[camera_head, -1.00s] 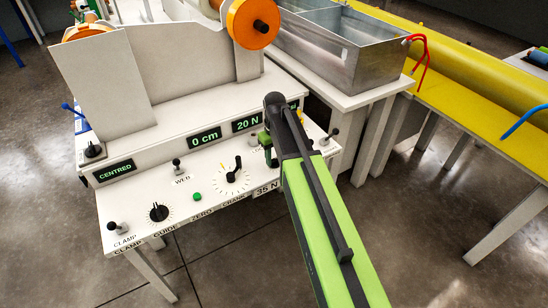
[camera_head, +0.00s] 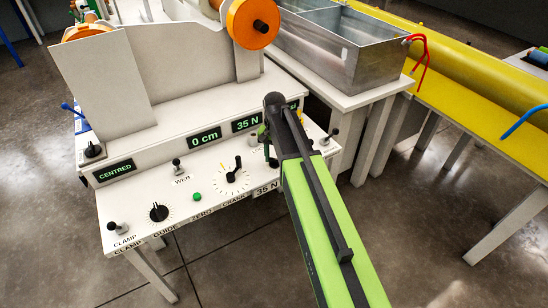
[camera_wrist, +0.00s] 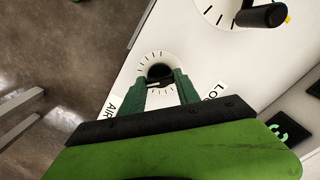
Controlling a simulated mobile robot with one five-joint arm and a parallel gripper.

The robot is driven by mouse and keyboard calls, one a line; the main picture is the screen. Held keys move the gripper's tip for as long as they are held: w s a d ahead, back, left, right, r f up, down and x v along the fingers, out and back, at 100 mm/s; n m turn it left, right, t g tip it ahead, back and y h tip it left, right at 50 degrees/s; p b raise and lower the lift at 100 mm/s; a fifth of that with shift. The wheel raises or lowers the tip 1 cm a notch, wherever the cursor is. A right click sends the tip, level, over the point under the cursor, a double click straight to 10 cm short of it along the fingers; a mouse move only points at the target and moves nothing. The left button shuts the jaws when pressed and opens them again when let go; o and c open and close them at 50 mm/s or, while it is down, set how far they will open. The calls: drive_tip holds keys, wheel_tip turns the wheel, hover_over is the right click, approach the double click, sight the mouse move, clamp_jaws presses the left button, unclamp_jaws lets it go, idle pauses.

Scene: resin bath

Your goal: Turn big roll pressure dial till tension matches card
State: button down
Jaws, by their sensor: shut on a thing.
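My gripper (camera_head: 268,150) is over the right part of the white control panel. In the wrist view, its green fingers (camera_wrist: 160,86) are shut on a small black dial knob (camera_wrist: 159,71) with tick marks around it. The head view mostly hides this dial behind my gripper. A tension display (camera_head: 247,122) on the panel's upright face reads 35 N. A card (camera_head: 266,189) at the panel's front edge also reads 35 N.
Other panel controls are a black guide dial (camera_head: 158,212), a crank dial (camera_head: 233,176), a green zero button (camera_head: 197,197) and several small levers. One display (camera_head: 204,138) reads 0 cm and another (camera_head: 115,171) reads CENTRED. A metal bath (camera_head: 355,60) stands behind.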

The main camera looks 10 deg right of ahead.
sight(274, 159)
drive_tip(key=shift+m, duration=0.6)
drive_tip(key=c, duration=0.9)
unclamp_jaws()
wheel_tip(274, 159, up, 17)
drive_tip(key=p, duration=1.7)
drive_tip(key=shift+r, duration=0.2)
